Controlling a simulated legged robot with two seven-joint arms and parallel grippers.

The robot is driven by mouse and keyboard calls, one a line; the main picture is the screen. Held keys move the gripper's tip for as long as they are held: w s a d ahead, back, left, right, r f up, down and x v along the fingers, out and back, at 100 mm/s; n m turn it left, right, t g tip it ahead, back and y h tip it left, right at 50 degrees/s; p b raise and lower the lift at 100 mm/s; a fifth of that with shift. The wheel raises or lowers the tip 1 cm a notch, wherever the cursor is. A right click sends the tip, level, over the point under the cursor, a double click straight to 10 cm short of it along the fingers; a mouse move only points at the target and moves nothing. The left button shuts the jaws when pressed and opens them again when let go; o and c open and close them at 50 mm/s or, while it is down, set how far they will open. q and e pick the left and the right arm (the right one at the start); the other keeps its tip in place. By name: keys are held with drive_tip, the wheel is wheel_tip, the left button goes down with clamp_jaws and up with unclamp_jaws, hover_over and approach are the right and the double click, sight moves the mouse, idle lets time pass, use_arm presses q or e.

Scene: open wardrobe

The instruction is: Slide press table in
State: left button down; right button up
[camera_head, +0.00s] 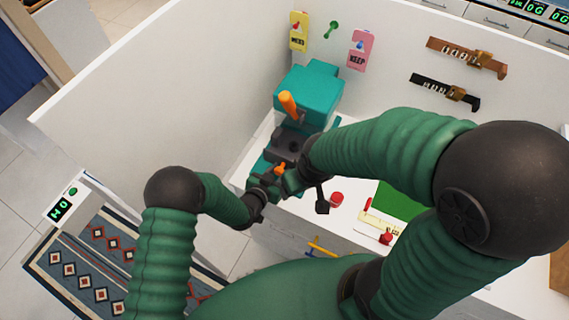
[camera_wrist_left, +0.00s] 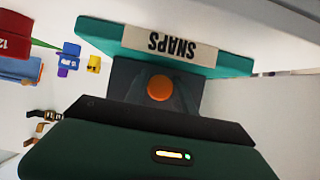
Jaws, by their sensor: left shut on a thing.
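The teal press (camera_head: 312,92) stands on the white surface against the back panel, with an orange lever (camera_head: 289,104) on it. Its dark table (camera_head: 287,145) lies at its front. In the left wrist view the teal part bears an upside-down SNAPS label (camera_wrist_left: 170,42), and an orange knob (camera_wrist_left: 158,88) sits on a dark part in front of it. My left gripper (camera_head: 268,186) is at the front of the press, shut at the orange knob; its fingertips are hard to make out. My right arm crosses from the right and ends beside the press; its jaws are not clearly seen.
Yellow and pink tags (camera_head: 362,50) hang on the back panel, with two belt-like items (camera_head: 466,58) to the right. A red round item (camera_head: 336,198), a ruler (camera_head: 380,223) and a green mat (camera_head: 400,202) lie right of the press. A side panel (camera_head: 150,105) bounds the left.

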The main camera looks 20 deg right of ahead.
sight(291, 151)
use_arm(q)
drive_tip(key=shift+w+d+f+b, duration=0.1)
drive_tip(key=shift+w+d+b, duration=0.6)
drive_tip(key=shift+d+b, duration=0.15)
drive_tip(key=shift+w+d+f+b, duration=0.1)
drive_tip(key=shift+w+d+b, duration=0.65)
drive_tip(key=shift+d, duration=0.2)
drive_tip(key=shift+w+d+r, duration=0.1)
drive_tip(key=shift+w+d, duration=0.1)
drive_tip(key=shift+d, duration=0.1)
drive_tip(key=shift+w+d+b, duration=0.15)
drive_tip(key=shift+d+b, duration=0.05)
drive_tip(key=shift+b, duration=0.35)
drive_tip(key=shift+w+d+b, duration=0.9)
drive_tip(key=shift+d+b, duration=0.3)
drive_tip(key=shift+b, duration=0.05)
drive_tip(key=c, duration=0.9)
unclamp_jaws()
drive_tip(key=shift+r, duration=0.1)
